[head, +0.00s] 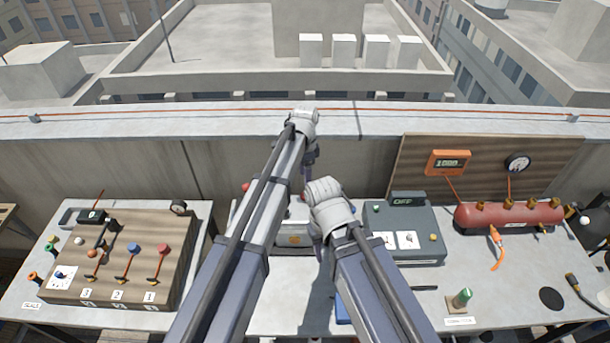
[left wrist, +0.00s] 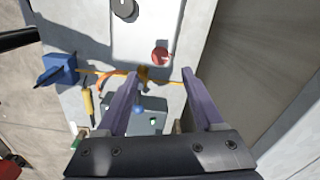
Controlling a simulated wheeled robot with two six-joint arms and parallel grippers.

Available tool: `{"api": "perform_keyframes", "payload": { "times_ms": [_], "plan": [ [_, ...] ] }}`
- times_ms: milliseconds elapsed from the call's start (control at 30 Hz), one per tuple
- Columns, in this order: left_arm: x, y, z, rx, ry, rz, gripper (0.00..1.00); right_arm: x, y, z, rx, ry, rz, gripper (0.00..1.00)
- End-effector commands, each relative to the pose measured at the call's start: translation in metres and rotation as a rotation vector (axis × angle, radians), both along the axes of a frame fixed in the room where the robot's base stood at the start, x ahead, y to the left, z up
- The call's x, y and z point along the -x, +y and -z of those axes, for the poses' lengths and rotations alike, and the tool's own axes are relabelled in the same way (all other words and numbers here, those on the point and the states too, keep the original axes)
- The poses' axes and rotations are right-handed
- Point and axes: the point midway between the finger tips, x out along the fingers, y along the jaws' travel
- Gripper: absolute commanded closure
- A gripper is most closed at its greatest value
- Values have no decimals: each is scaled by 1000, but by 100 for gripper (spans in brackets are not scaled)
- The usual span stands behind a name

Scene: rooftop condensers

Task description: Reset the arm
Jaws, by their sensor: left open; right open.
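Both of my arms reach forward over the middle of the workbench in the head view, side by side. My left gripper (head: 310,157) is the higher and farther one, mostly hidden behind its own wrist. In the left wrist view its two fingers stand apart with nothing held between them (left wrist: 160,76). Beyond them are a grey box with a blue knob (left wrist: 139,111) and a white panel with a red knob (left wrist: 160,56). My right gripper (head: 317,249) is lower and nearer, pointing down, largely covered by its wrist; its fingers are hard to see.
A wooden valve board (head: 120,250) stands at left. A grey box marked OFF (head: 408,201), a red tank (head: 508,215) and a green-topped fitting (head: 462,298) stand at right. A parapet (head: 200,122) runs behind. Bare bench shows around the green-topped fitting.

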Motion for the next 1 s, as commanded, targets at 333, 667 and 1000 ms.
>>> {"api": "perform_keyframes", "payload": {
  "times_ms": [333, 667, 1000],
  "plan": [
    [0, 0, 1, 0, 0, 0, 31, 0, 0, 1, 0, 0, 0, 50],
    [60, 58, 1, 6, -17, -322, 31, 0, 0, 1, 0, 0, 0, 50],
    [156, 136, 0, 28, -46, -949, 31, 0, 0, 1, 0, 0, 0, 50]
  ]
}}
